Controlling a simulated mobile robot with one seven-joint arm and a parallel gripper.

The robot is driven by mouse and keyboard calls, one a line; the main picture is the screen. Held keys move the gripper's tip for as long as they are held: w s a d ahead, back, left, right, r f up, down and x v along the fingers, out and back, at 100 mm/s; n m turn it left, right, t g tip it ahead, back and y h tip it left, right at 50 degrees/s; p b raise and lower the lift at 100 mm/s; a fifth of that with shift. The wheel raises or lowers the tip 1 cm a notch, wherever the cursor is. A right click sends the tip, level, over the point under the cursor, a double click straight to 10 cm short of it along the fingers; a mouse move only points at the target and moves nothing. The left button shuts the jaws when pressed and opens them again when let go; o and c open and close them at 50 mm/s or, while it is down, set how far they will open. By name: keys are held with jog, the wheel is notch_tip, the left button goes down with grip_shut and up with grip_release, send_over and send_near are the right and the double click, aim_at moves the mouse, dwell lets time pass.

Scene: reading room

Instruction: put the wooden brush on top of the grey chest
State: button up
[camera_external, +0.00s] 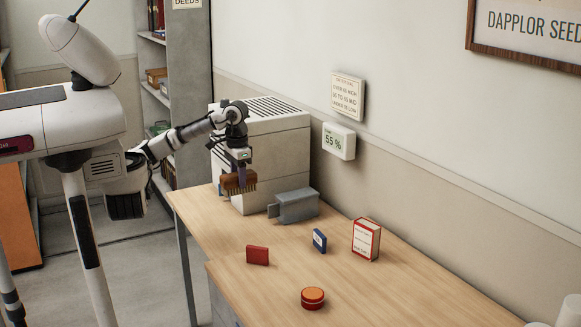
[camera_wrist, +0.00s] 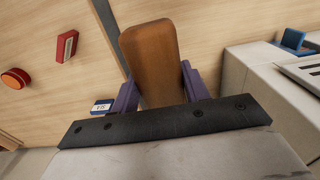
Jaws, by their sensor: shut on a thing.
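The wooden brush (camera_external: 239,184) has a brown back and pale bristles that point down. My gripper (camera_external: 241,172) is shut on it and holds it in the air near the far left part of the table. In the wrist view the brown back of the brush (camera_wrist: 150,55) sits between the purple fingers of my gripper (camera_wrist: 152,88). The grey chest seems to be the small grey box (camera_external: 297,206) with a piece jutting from its left end. It stands on the table, right of and below the brush in the picture. I cannot make it out in the wrist view.
A large pale vented cabinet (camera_external: 285,147) stands just behind the brush. A red box (camera_external: 257,255), a blue box (camera_external: 319,240), a red-and-white box (camera_external: 366,239) and an orange-topped round tin (camera_external: 312,298) stand on the table (camera_external: 400,290). Bare wood lies between them.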

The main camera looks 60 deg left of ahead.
jog(key=shift+r, duration=0.3)
jog(key=w+d+r, duration=0.2)
jog(key=w+d, duration=0.7)
jog(key=d, duration=0.2)
jog(key=w+d+r, duration=0.2)
jog(key=w+d, duration=0.7)
jog(key=d, duration=0.1)
jog(key=s+d+r+b, duration=0.2)
jog(key=d, duration=2.8)
notch_tip(320, 180, down, 20)
jog(key=shift+r+p, duration=0.1)
jog(key=shift+p, duration=0.65)
jog(key=o, duration=1.1)
jog(key=shift+f, duration=0.2)
jog(key=shift+c, duration=0.2)
